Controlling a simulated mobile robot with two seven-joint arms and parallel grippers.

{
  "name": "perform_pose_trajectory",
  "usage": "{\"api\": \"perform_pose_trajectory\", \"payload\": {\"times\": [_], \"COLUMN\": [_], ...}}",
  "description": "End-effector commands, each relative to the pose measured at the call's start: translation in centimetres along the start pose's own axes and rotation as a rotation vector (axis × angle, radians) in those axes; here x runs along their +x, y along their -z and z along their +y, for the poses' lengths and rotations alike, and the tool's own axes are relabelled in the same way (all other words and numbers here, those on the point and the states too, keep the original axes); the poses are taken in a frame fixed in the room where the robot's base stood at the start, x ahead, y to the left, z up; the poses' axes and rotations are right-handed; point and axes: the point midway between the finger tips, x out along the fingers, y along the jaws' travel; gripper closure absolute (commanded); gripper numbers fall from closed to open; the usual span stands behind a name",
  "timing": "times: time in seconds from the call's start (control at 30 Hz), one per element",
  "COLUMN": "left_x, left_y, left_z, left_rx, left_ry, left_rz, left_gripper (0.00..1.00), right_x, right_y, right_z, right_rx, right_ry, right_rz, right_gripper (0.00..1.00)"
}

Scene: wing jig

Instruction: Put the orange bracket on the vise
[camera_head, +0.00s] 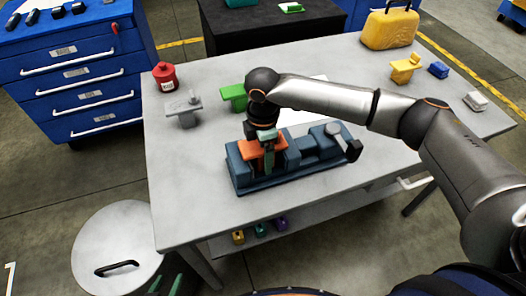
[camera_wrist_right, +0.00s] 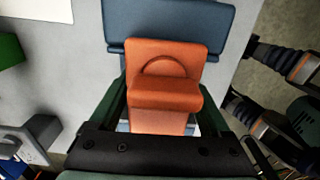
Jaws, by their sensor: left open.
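The orange bracket (camera_head: 262,147) sits at the left part of the blue vise (camera_head: 290,178) on the table. In the right wrist view the bracket (camera_wrist_right: 165,92) is between the two dark green fingers of my right gripper (camera_wrist_right: 165,105). The fingers lie close against both its sides, and the far vise block (camera_wrist_right: 170,22) is just beyond it. In the head view my right gripper (camera_head: 268,158) points down over the bracket and hides part of it. My left gripper (camera_head: 165,285) shows only its green fingertips at the bottom edge, open and empty, away from the vise.
A grey bracket (camera_head: 184,110), a green bracket (camera_head: 233,97) and a red canister (camera_head: 165,75) stand behind the vise. A yellow bracket (camera_head: 404,68), a blue block (camera_head: 438,70) and a yellow case (camera_head: 390,27) are at the right. The table's left front is clear.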

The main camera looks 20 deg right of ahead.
Motion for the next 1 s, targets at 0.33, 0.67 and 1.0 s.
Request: {"api": "perform_pose_trajectory", "payload": {"times": [0.33,0.67,1.0], "left_x": [0.0,-0.1,-0.3], "left_y": [0.0,0.1,0.3], "left_z": [0.0,0.0,0.0], "left_rx": [0.0,0.0,0.0], "left_ry": [0.0,0.0,0.0], "left_rz": [0.0,0.0,0.0], "left_gripper": [0.5,0.5,0.5], "right_x": [0.0,-3.7,-10.5], "right_y": [0.0,0.0,0.0], "right_z": [0.0,0.1,0.0], "right_rx": [0.0,-0.001,0.0], "right_ry": [0.0,-0.003,-0.001], "right_rz": [0.0,0.001,0.0], "right_gripper": [0.0,0.0,0.0]}}
